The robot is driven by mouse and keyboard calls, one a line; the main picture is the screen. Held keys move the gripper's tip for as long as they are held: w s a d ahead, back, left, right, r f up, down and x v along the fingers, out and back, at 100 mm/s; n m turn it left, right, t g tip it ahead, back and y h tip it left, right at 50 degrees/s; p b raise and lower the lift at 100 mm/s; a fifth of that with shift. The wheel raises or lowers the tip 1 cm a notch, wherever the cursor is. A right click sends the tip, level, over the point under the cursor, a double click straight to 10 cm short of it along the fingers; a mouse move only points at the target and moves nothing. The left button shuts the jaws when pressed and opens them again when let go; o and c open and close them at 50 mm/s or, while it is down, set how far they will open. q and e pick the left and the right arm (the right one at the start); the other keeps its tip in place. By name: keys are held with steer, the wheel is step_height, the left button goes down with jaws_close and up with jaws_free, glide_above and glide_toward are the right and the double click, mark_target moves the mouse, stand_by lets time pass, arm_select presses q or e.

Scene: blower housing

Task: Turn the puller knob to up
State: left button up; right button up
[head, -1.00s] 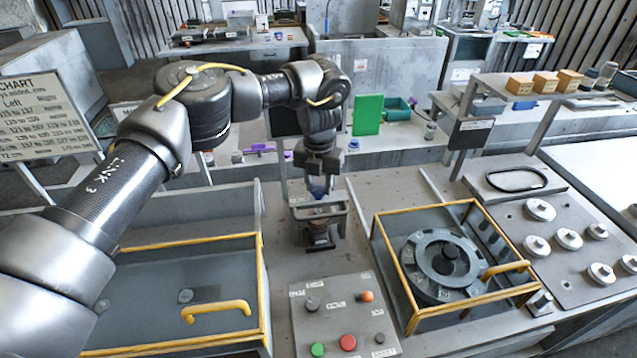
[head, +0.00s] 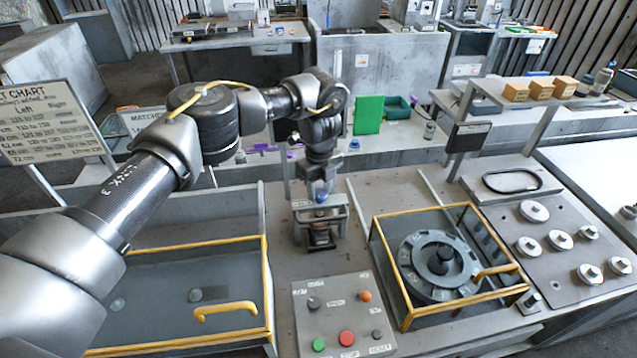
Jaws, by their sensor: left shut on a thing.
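The control panel (head: 331,322) stands at the front centre. It has a grey knob (head: 313,303) at its upper left and an orange knob (head: 364,296) at its upper right. The labels are too small to read, so I cannot tell which is the puller knob or how it points. My left gripper (head: 321,188) is behind the panel, low over a grey press-like fixture (head: 320,225), pointing down. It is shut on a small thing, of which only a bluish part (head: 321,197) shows. The fingers and the rest of that thing are hard to make out. My right gripper is out of view.
The panel also has a green button (head: 319,344), a red button (head: 346,338) and a small grey one (head: 376,335). A yellow-framed box with a round disc (head: 440,262) stands right of it. A yellow-railed tray (head: 180,330) lies left. Bare bench separates fixture and panel.

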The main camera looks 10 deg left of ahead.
arm_select(q)
steer(key=n+p, duration=0.1)
steer(key=n, duration=0.2)
steer(key=shift+r+n+p, duration=0.15)
steer(key=shift+n+p, duration=0.2)
steer(key=shift+n, duration=0.05)
steer(key=n, duration=0.2)
steer(key=shift+n+p, duration=0.3)
steer(key=shift+n, duration=0.1)
steer(key=n, duration=1.8)
steer(key=shift+d, duration=0.1)
steer(key=n, duration=0.4)
steer(key=shift+n, duration=0.3)
steer(key=n, duration=0.4)
